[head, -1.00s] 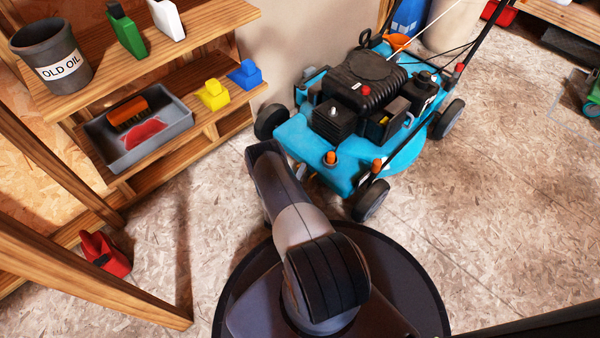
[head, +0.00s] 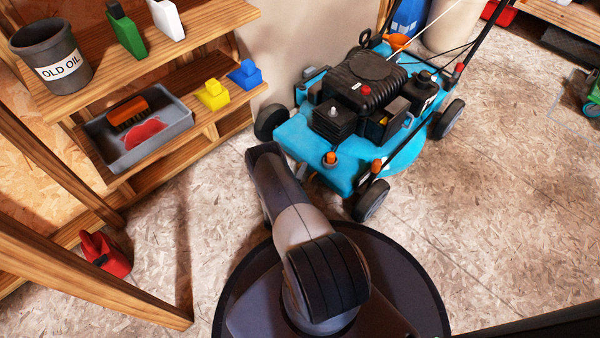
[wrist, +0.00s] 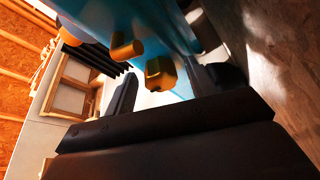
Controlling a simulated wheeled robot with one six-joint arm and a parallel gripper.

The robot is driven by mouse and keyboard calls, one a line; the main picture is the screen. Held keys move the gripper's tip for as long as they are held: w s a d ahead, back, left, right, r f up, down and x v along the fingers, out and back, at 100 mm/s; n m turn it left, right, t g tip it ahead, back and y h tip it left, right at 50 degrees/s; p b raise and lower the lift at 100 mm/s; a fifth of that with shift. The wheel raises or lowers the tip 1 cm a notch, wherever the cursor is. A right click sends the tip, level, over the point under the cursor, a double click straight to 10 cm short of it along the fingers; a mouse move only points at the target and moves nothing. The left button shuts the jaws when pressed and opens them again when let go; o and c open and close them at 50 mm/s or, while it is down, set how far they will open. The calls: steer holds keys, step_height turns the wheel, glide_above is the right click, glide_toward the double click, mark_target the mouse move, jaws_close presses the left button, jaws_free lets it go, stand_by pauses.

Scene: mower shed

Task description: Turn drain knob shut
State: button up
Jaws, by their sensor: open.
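The blue mower (head: 300,135) stands on the floor in front of me. Two orange knobs show on its near edge in the head view, a left one (head: 330,158) and a right one (head: 376,166). Which is the drain knob I cannot tell. The wrist view shows two orange-yellow knobs on the blue body, one farther left (wrist: 125,46) and one nearer the middle (wrist: 160,73). My gripper (wrist: 162,88) is open, its dark fingers on either side of the middle knob in the picture. Contact cannot be made out. My arm hides the gripper in the head view.
A wooden shelf (head: 190,60) at left holds an old oil bucket (head: 50,57), a grey tray (head: 165,135) with a brush, and bottles.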

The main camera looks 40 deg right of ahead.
step_height(320, 180, up, 10)
steer(key=p, duration=0.5)
steer(key=shift+r, duration=0.2)
steer(key=shift+f, duration=0.1)
